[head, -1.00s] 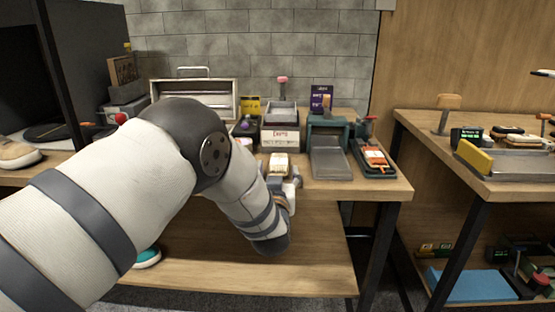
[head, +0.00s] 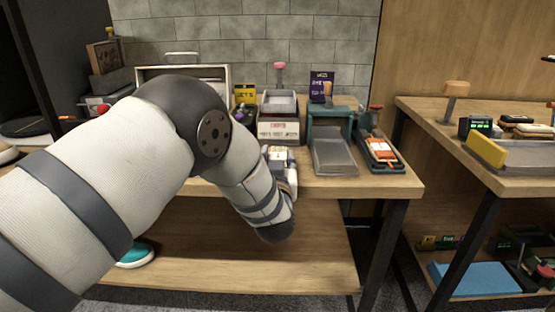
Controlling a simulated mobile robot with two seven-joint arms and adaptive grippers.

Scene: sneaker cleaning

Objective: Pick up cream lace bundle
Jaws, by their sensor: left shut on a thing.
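The cream lace bundle (head: 278,154) is a small pale block with a band or label. It is at the front of the wooden bench top, just before the white labelled box. My left arm comes in from the left and bends down in front of the bench. My left gripper (head: 281,163) is at the bundle and shut on it. The wrist covers most of the fingers and the bundle's lower part. I cannot tell whether the bundle touches the bench. My right gripper is out of view.
The white labelled box (head: 279,130) stands close behind the bundle. A teal holder with a grey ramp (head: 333,155) and a tray with an orange-labelled item (head: 381,152) stand to the right. A second bench (head: 500,184) is at far right. My arm hides much of the left bench.

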